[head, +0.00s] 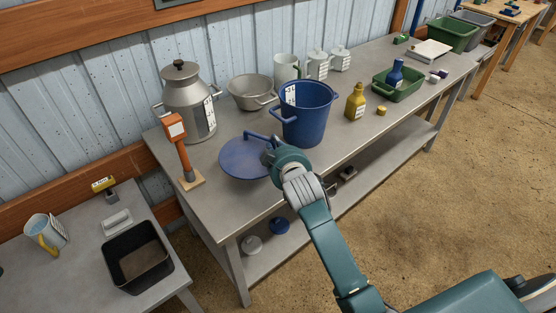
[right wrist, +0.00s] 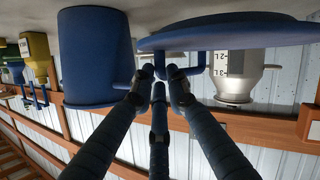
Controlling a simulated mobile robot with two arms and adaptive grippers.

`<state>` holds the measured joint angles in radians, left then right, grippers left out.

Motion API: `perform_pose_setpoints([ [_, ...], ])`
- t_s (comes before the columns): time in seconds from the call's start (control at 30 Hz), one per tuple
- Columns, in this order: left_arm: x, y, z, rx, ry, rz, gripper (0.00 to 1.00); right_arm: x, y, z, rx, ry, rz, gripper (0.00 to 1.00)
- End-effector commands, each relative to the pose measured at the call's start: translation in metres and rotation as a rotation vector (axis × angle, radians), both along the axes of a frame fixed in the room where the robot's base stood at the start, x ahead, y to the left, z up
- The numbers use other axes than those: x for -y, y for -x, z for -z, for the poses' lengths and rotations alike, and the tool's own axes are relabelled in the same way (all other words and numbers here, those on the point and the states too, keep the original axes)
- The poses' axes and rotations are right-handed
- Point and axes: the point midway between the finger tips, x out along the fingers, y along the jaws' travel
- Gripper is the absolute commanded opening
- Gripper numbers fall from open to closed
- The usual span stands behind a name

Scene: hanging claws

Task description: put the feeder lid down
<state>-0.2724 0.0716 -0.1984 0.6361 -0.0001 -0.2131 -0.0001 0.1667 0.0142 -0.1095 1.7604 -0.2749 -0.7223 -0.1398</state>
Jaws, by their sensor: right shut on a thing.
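The feeder lid (head: 240,160) is a round blue disc with a bar handle on top. It is level, over the near left part of the grey table, left of the blue bucket (head: 305,118). My right gripper (head: 271,150) is shut on the lid's handle at its right side. In the right wrist view, which is upside down, the fingers (right wrist: 160,73) close on the handle under the wide blue lid (right wrist: 230,34), with the bucket (right wrist: 95,60) beside it. I cannot tell whether the lid touches the table. My left gripper is not in view.
A metal milk can (head: 187,100) and an orange-topped post (head: 182,150) on a wooden base stand left of the lid. A grey pot (head: 250,92) is behind it. A yellow bottle (head: 355,102) and green tray (head: 402,88) are further right. The table's front left is clear.

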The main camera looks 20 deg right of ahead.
Motion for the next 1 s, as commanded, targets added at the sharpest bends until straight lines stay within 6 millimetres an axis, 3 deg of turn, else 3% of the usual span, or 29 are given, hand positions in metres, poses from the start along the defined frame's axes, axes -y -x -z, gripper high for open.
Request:
perform_pose_setpoints([
  [0.1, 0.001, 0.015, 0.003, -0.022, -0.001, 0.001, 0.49, 0.000, 0.000, 0.018, 0.004, 0.000, 0.001, 0.00],
  [0.23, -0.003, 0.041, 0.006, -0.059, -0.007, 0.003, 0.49, 0.000, -0.001, 0.027, 0.005, -0.001, 0.001, 0.00],
  [0.37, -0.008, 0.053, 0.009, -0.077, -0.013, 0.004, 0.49, 0.000, 0.000, 0.047, 0.001, 0.000, 0.000, 0.00],
  [0.53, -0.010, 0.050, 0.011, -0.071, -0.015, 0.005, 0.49, 0.000, -0.001, 0.066, 0.004, -0.001, 0.000, 0.00],
  [0.8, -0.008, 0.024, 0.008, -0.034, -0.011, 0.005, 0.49, 0.000, -0.001, 0.068, 0.006, -0.001, 0.000, 0.00],
  [0.93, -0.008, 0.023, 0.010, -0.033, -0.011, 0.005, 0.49, 0.000, -0.001, 0.072, 0.005, -0.001, 0.000, 0.00],
  [0.97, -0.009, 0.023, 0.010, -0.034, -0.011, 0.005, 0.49, 0.000, 0.000, 0.073, 0.001, 0.000, 0.000, 0.16],
  [1.0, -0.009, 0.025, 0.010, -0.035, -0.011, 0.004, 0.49, 0.000, 0.000, 0.073, 0.001, 0.000, 0.000, 0.24],
])
